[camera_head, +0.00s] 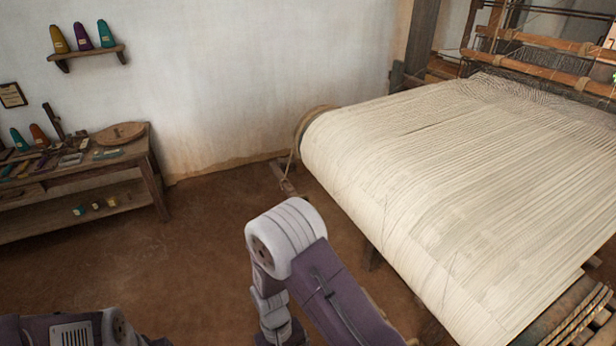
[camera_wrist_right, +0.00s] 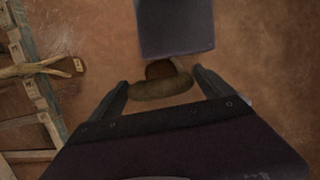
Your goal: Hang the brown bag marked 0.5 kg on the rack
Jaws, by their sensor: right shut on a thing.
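My right gripper (camera_wrist_right: 159,77) shows in the right wrist view, with one dark finger on each side of a small brown, rounded thing (camera_wrist_right: 161,89). It is shut on this thing, which looks like the brown bag seen from above. No 0.5 kg marking can be read on it. My left gripper is out of view. I cannot make out the rack in either view.
The loom's wide cream warp (camera_head: 450,190) fills the right side. A wooden bench (camera_head: 152,165) with tools stands at the left wall, under a small shelf (camera_head: 90,53) of coloured cones. The brown floor (camera_head: 190,230) between bench and loom is clear.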

